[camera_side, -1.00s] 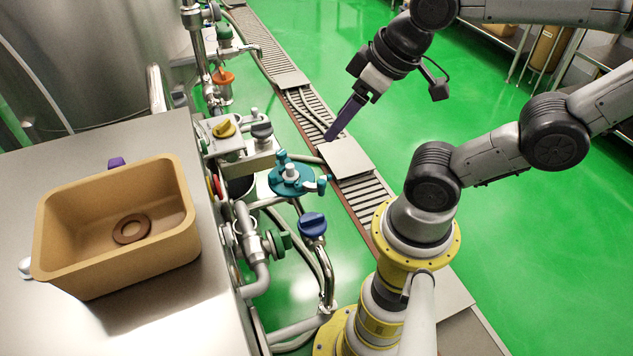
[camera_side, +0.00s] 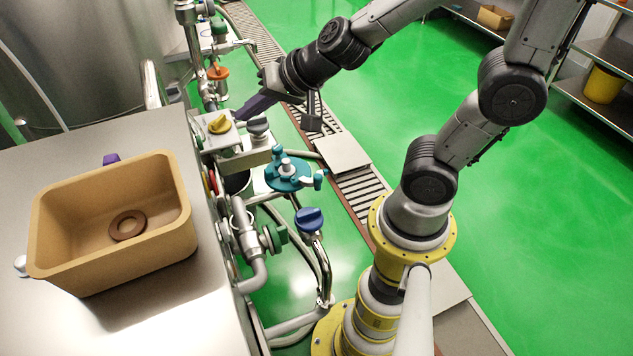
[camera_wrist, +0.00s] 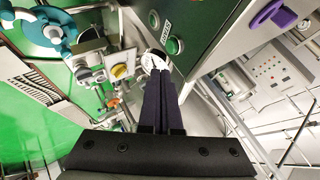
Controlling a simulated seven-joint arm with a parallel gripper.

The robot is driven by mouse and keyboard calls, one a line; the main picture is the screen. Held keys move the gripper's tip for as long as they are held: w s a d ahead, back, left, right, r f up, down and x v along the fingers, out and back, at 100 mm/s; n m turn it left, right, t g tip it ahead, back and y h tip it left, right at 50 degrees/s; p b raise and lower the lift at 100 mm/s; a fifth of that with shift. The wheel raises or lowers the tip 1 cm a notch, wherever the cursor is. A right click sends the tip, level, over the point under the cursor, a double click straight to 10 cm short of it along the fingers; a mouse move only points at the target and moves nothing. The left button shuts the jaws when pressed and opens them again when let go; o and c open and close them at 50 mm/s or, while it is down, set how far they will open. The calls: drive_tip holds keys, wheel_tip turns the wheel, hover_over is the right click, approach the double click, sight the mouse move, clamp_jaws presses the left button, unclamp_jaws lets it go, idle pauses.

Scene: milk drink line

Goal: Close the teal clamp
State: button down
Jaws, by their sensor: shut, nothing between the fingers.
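The teal clamp (camera_side: 288,172) sits on the pipework in the middle of the side view. It has a round teal body, a pale centre and a small teal lever piece (camera_side: 319,178) sticking out at its right. It also shows at the upper left of the wrist view (camera_wrist: 45,30). I cannot tell from these frames how far it is closed. My gripper (camera_side: 240,114) has dark purple fingers, pressed together and empty. It is up and to the left of the clamp, near the yellow knob, and apart from the clamp. The fingers (camera_wrist: 161,75) point away from the clamp in the wrist view.
A yellow knob (camera_side: 220,125) and a grey knob (camera_side: 257,126) sit on a metal block by my fingertips. A blue-handled valve (camera_side: 309,221) stands below the clamp. A tan bin (camera_side: 70,268) holding a brown ring is on the steel counter (camera_side: 150,320). Green floor is open at right.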

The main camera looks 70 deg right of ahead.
drive_tip(key=s+d+f+m+g+h, duration=0.1)
drive_tip(key=d+f+m+g+h, duration=0.25)
drive_tip(key=f, duration=0.55)
drive_tip(key=m+g+h, duration=0.1)
drive_tip(key=m+g, duration=0.1)
drive_tip(key=g, duration=0.3)
approach(317, 182)
drive_tip(key=shift+s+a, duration=0.8)
drive_tip(key=shift+a, duration=1.8)
drive_tip(key=x, duration=0.7)
drive_tip(key=d, duration=0.2)
drive_tip(key=shift+w+d+f, duration=0.2)
drive_tip(key=shift+w+d, duration=0.35)
drive_tip(key=shift+d, duration=0.45)
drive_tip(key=shift+s+d+n, duration=0.1)
drive_tip(key=shift+d+n, duration=0.15)
